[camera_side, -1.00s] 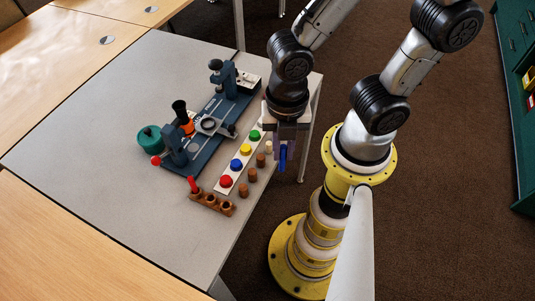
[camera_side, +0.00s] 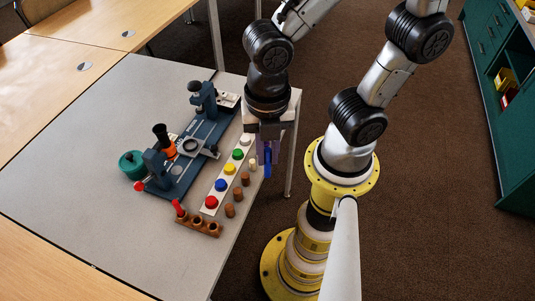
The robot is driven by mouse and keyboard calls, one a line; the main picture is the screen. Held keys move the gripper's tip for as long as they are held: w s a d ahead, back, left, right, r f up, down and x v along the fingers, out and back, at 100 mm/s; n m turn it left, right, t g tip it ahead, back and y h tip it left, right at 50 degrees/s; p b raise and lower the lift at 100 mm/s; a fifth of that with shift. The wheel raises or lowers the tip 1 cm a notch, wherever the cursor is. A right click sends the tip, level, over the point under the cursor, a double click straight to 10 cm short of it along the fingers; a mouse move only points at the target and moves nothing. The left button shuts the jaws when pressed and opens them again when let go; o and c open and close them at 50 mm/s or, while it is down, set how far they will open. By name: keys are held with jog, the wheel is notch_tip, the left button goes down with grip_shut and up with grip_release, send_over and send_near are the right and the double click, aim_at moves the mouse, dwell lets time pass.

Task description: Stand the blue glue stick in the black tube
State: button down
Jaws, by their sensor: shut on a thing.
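The blue glue stick (camera_side: 267,165) hangs upright below my gripper (camera_side: 265,150), which is shut on it. Gripper and stick are at the right edge of the grey table, beside the row of pegs. The stick's upper part is hidden between the fingers. A black upright piece (camera_side: 159,131) with an orange lower part stands at the blue fixture on the left, away from my gripper. I cannot tell whether it is the black tube, and its opening is not clear.
A white strip (camera_side: 215,192) with coloured discs lies left of my gripper, with several small pegs beside it. A brown holed block (camera_side: 198,224) with a red stick stands in front. The blue fixture (camera_side: 177,175) and a green round container (camera_side: 131,164) stand behind. The table's left side is clear.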

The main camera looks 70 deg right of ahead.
jog(key=shift+r, duration=0.1)
dwell(0.3)
jog(key=shift+s+d+n, duration=0.1)
jog(key=shift+n, duration=0.2)
jog(key=w+a+r+n, duration=0.1)
jog(key=w+a+r, duration=0.1)
jog(key=w+r, duration=0.45)
jog(key=w+a+r+n, duration=0.1)
jog(key=w+a+r, duration=0.15)
jog(key=w, duration=0.75)
jog(key=w+d+f+m, duration=0.1)
jog(key=w+d, duration=0.3)
jog(key=w, duration=0.2)
jog(key=w+d+f+m, duration=0.1)
jog(key=w+d+m, duration=0.1)
jog(key=w+d, duration=0.35)
notch_tip(320, 180, down, 7)
jog(key=w+a, duration=0.1)
jog(key=a, duration=0.1)
jog(key=shift+f, duration=0.15)
jog(key=shift+f, duration=0.3)
dwell(0.4)
